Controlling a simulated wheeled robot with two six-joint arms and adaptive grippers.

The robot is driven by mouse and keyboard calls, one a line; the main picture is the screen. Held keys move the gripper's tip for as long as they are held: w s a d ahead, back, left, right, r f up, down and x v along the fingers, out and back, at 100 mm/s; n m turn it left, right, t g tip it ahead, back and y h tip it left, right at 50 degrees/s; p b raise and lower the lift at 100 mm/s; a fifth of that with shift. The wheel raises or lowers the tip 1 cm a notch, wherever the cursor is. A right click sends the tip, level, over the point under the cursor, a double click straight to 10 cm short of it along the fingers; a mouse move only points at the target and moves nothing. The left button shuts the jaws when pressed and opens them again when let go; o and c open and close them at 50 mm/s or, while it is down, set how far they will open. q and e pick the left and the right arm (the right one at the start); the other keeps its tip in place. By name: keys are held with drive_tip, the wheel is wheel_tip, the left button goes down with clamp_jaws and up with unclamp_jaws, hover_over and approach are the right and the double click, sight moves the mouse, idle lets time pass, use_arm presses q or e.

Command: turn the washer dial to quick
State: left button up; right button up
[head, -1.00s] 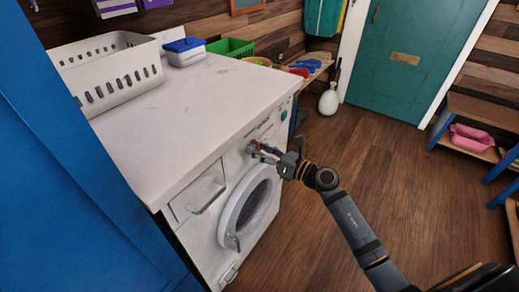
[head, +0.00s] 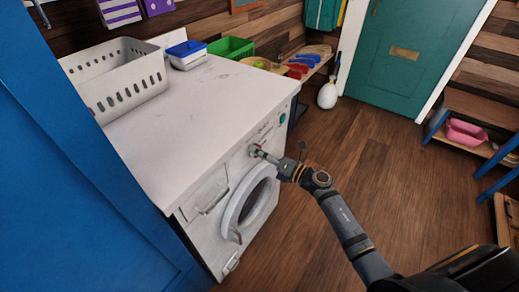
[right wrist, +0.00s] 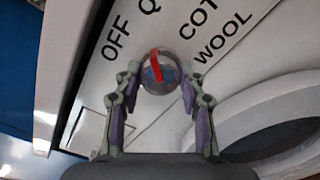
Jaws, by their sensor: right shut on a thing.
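The washer (head: 215,215) is white and stands under the pale countertop, its round door shut. Its dial (right wrist: 146,82) is a small round grey knob with a red pointer stripe. In the right wrist view the stripe points up and slightly left, toward a label that begins with Q and is cut off by the frame. OFF is to its left, COT... and WOOL to its right. My right gripper (head: 259,152) is at the dial on the washer's front; in the right wrist view its two fingers (right wrist: 160,84) are shut on the dial from both sides. My left gripper is not in view.
The countertop (head: 215,105) holds a white basket (head: 125,90), a blue-lidded box (head: 188,56) and a green bin (head: 232,47). A blue panel (head: 70,180) stands close at the left. The wooden floor (head: 400,180) right of the washer is clear.

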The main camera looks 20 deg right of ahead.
drive_tip(key=shift+m, duration=0.4)
drive_tip(key=o, duration=1.2)
drive_tip(key=v, duration=1.2)
